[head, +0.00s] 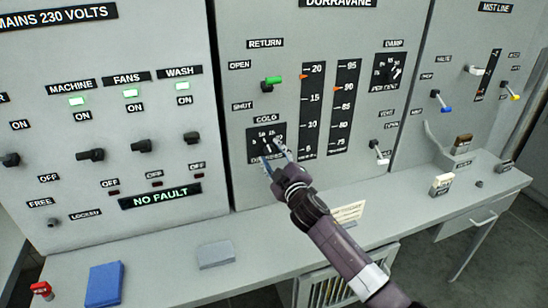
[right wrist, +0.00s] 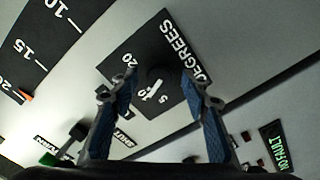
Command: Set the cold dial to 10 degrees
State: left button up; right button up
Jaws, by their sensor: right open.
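The cold dial (head: 267,141) is a small dark knob on a black square plate under the COLD label in the head view. In the right wrist view the round black knob (right wrist: 158,76) has a white pointer mark, which lies close to the 10 on its scale. The scale plate (right wrist: 180,62) reads DEGREES, with 5, 10 and 20 legible. My right gripper (head: 273,151) is at the plate in the head view. In the right wrist view its blue-padded fingers (right wrist: 148,88) are spread, one on each side of the knob, with gaps to it. My left gripper is out of view.
A green-handled return lever (head: 272,81) sits above the dial. Vertical scales (head: 312,110) stand to its right. The left panel has several black switches (head: 140,146). The ledge below holds a blue book (head: 104,285) and a grey block (head: 216,254).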

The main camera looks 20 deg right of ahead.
jog(key=s, duration=1.2)
jog(key=shift+d, duration=0.2)
jog(key=shift+f, duration=0.1)
